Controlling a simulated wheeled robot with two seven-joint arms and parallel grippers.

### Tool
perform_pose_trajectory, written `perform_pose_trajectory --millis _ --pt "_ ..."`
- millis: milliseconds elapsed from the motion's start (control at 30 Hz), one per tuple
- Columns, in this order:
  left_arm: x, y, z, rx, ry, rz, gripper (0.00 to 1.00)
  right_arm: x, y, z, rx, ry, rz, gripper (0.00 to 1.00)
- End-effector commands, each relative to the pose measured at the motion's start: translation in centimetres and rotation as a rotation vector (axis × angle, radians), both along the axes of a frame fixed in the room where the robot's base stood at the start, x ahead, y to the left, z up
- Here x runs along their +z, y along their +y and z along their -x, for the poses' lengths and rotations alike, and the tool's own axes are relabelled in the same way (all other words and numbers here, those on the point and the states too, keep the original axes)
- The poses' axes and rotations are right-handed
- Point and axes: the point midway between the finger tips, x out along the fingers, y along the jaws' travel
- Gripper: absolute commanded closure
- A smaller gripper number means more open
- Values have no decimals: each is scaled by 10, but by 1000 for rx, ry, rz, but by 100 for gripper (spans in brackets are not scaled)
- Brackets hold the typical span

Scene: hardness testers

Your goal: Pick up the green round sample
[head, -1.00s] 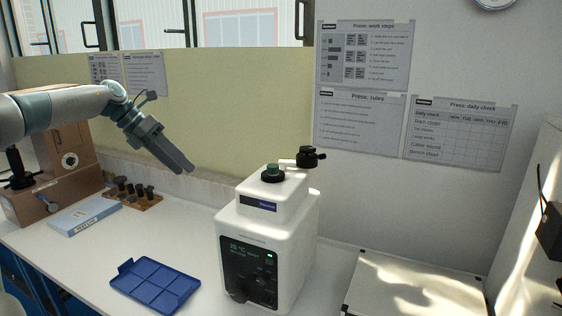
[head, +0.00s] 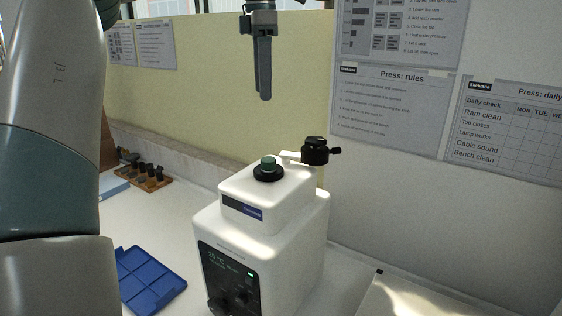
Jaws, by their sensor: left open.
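The green round sample (head: 268,161) sits upright in the black ring on top of the white press (head: 283,215). The press's black cap (head: 315,151) is swung aside to the right on its arm, so the sample is uncovered. My left gripper (head: 265,98) points straight down above the sample, clearly apart from it. Its fingers show almost edge-on, open with nothing between them. My right gripper is not in view.
A blue compartment tray (head: 150,280) lies on the bench left of the press, partly hidden by my left arm. A wooden block with several dark pegs (head: 145,172) stands farther back. A pale panel (head: 400,300) lies at the right.

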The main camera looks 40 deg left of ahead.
Motion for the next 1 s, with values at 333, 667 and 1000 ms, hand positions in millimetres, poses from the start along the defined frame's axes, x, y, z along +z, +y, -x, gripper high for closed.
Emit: perform_pose_trajectory --millis 333,667,1000 --pt "2 -2 0 -6 5 -8 48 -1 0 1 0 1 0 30" --pt "-17 -2 1 -6 7 -6 48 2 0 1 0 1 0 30" --pt "-74 -3 1 -7 8 -5 48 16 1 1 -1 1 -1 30"
